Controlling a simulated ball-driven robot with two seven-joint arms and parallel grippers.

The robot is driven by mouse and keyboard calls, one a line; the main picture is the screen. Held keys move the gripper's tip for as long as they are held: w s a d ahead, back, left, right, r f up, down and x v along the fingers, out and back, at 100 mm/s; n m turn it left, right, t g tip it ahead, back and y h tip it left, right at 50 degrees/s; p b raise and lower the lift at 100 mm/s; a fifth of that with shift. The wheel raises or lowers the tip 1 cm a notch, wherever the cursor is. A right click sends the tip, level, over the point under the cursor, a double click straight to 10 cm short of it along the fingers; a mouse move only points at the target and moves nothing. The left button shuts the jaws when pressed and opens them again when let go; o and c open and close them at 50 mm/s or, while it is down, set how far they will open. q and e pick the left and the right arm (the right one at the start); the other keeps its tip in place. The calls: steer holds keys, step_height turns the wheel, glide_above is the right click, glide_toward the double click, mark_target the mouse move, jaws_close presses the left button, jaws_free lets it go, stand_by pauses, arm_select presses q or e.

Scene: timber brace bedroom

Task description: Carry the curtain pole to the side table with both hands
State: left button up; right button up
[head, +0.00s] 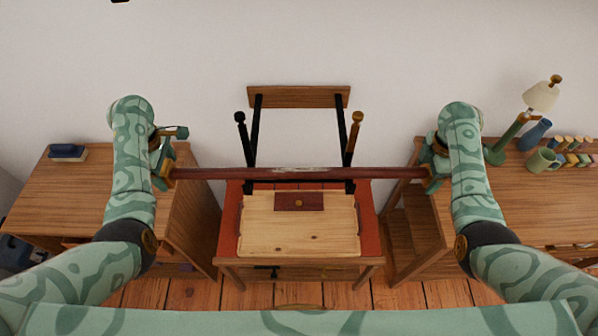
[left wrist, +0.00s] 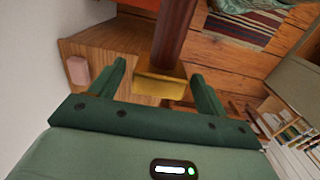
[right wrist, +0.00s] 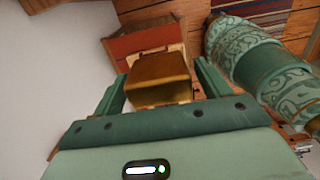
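The curtain pole (head: 300,173) is a dark red-brown rod with brass ends, lying level across the head view. My left gripper (head: 165,172) is around its left end. The left wrist view shows a brass end (left wrist: 160,86) between the fingers, with a narrow gap beside it. My right gripper (head: 430,172) is around the other end. In the right wrist view the brass end (right wrist: 158,80) sits between spread fingers, with slim gaps. The side table (head: 228,236), red with a pale wood top panel, stands below the pole's middle. Finger contact is hard to judge.
A wall board (head: 297,97) carries two black arms that reach down to the pole; whether the pole rests on them is unclear. Wooden desks stand left (head: 75,190) and right (head: 540,205). A lamp (head: 541,96), green mug (head: 542,160) and blue vase (head: 534,134) stand on the right one.

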arm_select(q)
jaws_close()
arm_select(e)
jaws_close()
arm_select(q)
steer(key=shift+w+r, duration=0.1)
steer(key=shift+r, duration=0.05)
arm_select(e)
steer(key=shift+w+r, duration=0.1)
steer(key=shift+r, duration=0.05)
